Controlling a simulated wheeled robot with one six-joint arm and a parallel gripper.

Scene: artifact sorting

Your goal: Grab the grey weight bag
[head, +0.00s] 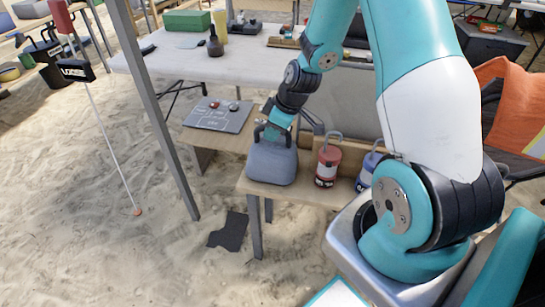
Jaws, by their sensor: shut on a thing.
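The grey weight bag (271,165) stands upright on the left end of a low wooden bench (288,194) in the head view. It is a boxy grey-blue bag with a handle on top. My gripper (272,136) comes down from above and is shut at the bag's top, on its handle. The fingertips are partly hidden by the bag and handle. The bag appears to be still at the bench surface; I cannot tell whether there is a gap under it.
A red canister (326,168) and a blue canister (368,170) stand to the right on the same bench. A grey board (217,115) lies on a wooden surface behind. A metal canopy pole (160,115) rises at left. Open sand (75,200) lies left.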

